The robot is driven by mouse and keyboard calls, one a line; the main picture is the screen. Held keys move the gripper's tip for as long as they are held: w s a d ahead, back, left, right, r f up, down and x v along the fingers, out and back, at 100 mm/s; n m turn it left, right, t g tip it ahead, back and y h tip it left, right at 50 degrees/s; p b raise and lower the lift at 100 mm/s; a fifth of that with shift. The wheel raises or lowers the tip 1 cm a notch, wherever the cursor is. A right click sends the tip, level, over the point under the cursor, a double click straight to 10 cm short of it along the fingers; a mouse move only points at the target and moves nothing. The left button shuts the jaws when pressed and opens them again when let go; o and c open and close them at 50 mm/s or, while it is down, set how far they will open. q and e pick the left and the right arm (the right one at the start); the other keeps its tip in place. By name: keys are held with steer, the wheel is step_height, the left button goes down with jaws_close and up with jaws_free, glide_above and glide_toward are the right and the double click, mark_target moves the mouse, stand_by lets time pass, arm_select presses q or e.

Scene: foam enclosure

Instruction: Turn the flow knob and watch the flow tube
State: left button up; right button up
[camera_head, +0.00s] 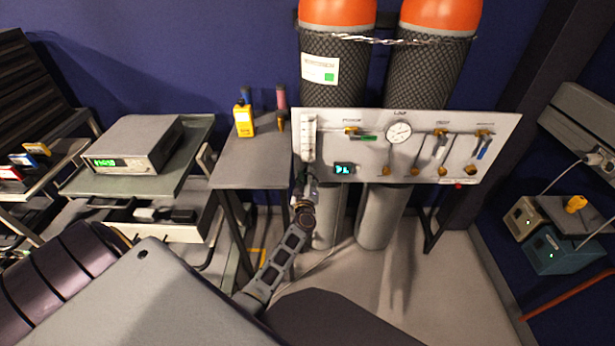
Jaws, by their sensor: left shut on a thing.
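The white gas panel (460,158) hangs in front of two cylinders. The flow tube (309,138) is a narrow upright strip at the panel's left end; its scale and float are too small to read. My left gripper (304,184) is at the panel's lower left corner, just below the flow tube. It is shut on the flow knob, which the fingers mostly hide. My left arm reaches up to it from below. My right gripper is not in view.
The panel carries a round gauge (398,132), a small lit display (344,169) and several valves. Left of it, a grey side table (240,170) holds a yellow meter (244,121). Orange-topped cylinders (336,75) stand behind. Open floor (420,275) lies below.

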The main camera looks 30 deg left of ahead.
arm_select(q)
steer(key=shift+f+n+y+b, duration=0.1)
steer(key=shift+n+y+b, duration=0.4)
steer(key=shift+n, duration=3)
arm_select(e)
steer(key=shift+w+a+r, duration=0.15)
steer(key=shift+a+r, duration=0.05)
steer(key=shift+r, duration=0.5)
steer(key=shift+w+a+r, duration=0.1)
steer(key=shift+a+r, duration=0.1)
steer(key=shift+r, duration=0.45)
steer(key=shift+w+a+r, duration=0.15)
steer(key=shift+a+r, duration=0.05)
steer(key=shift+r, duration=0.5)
arm_select(q)
steer(key=o, duration=1)
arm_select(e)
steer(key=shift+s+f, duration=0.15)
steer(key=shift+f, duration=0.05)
arm_select(q)
steer(key=shift+m, duration=0.4)
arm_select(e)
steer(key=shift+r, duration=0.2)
